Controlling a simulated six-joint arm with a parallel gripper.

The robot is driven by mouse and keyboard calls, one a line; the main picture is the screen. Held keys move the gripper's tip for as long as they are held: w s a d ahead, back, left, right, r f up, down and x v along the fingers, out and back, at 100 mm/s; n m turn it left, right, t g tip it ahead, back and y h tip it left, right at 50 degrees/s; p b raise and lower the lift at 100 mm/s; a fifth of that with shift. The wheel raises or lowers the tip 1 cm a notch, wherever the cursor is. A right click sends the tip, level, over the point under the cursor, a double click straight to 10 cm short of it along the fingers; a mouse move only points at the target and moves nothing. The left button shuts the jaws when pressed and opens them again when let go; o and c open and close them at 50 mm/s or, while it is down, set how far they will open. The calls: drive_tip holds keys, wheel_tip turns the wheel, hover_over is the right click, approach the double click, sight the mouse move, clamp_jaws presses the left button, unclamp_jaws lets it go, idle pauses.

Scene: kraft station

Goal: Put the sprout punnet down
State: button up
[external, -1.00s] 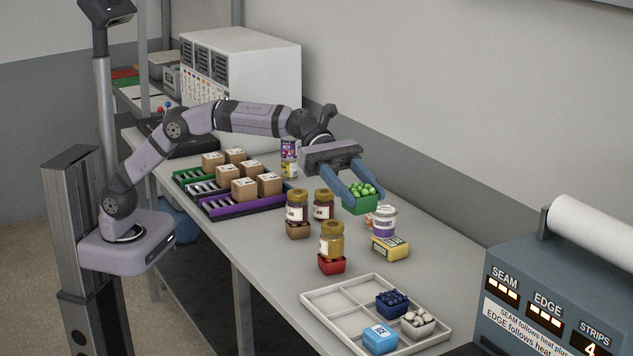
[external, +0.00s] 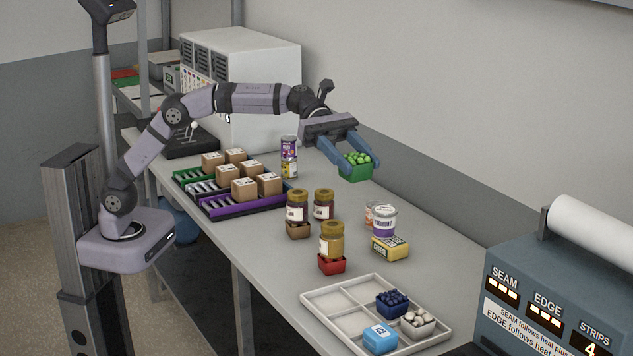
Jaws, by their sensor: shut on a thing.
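The sprout punnet (external: 356,174) is a small green tub heaped with round green sprouts. My gripper (external: 358,165) is shut on it, with a blue finger on either side. The punnet appears upright and close to the rear part of the table, near the wall. I cannot tell whether its base touches the table.
Jars (external: 323,204) stand to the left. A divided tray (external: 320,310) holds several items. Stacked cans (external: 289,157) stand left of my gripper. Bare table surrounds the punnet.

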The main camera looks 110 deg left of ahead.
drive_tip(key=s+a+p, duration=0.1)
drive_tip(key=s+a, duration=0.6)
drive_tip(key=a, duration=0.4)
drive_tip(key=p, duration=0.3)
hover_over(256, 249)
wheel_tip(256, 249, down, 21)
drive_tip(key=shift+f+p, duration=0.5)
drive_tip(key=shift+f, duration=5.05)
drive_tip(key=shift+f, duration=0.2)
drive_tip(key=o, duration=1.1)
drive_tip(key=shift+c, duration=0.2)
